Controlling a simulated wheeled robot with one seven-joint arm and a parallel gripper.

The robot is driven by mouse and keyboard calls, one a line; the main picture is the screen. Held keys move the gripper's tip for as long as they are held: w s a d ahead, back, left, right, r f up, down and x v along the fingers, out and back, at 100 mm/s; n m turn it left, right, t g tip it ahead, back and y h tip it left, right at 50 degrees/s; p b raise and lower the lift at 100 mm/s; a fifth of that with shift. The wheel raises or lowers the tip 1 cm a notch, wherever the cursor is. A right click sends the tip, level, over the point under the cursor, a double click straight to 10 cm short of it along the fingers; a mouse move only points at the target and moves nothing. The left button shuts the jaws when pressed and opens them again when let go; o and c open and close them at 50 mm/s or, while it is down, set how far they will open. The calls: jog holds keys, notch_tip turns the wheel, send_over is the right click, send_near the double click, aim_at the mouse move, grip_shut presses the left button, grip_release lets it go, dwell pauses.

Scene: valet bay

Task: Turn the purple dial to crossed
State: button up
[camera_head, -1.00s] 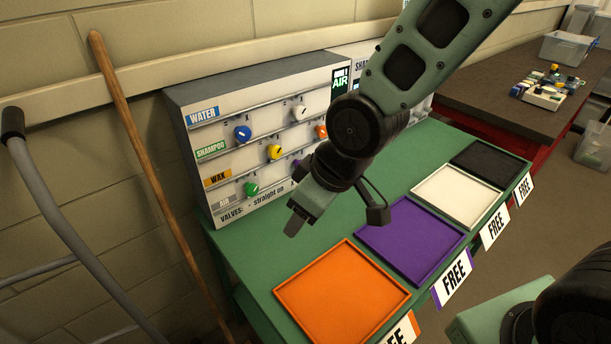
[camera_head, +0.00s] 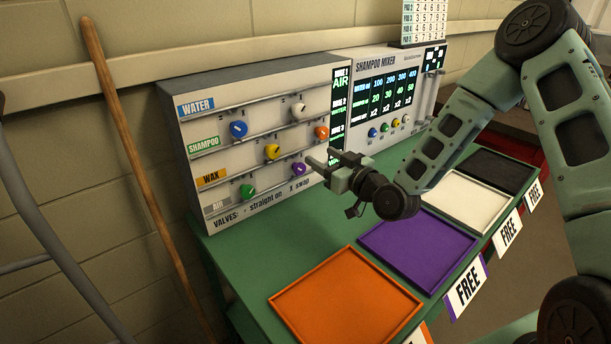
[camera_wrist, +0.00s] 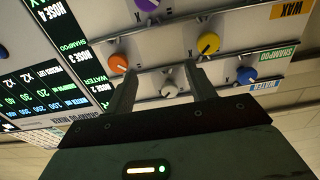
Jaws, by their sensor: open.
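The purple dial (camera_head: 298,169) is on the lower right of the valve panel (camera_head: 240,205), in the lowest row of dials. It also shows at the top edge of the wrist view (camera_wrist: 147,4), partly cut off. Its setting is too small to tell. My gripper (camera_head: 321,159) is open and empty, just right of the purple dial, with its fingers towards the panel. In the wrist view the open fingers (camera_wrist: 160,72) point at the panel, near the orange dial (camera_wrist: 118,63) and the white dial (camera_wrist: 169,90). No finger is seen around the purple dial.
Blue (camera_head: 238,129), yellow (camera_head: 272,152) and green (camera_head: 247,191) dials share the panel. A shampoo mixer (camera_head: 385,62) stands to its right. Orange (camera_head: 345,330) and purple (camera_head: 418,285) trays lie on the green bench in front. A wooden pole (camera_head: 140,170) leans at left.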

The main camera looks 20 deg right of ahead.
send_near(301, 169)
jog(key=w, duration=0.1)
jog(key=p+x, duration=0.2)
jog(key=x, duration=0.5)
jog(key=shift+w+a, duration=0.15)
jog(key=c, duration=1)
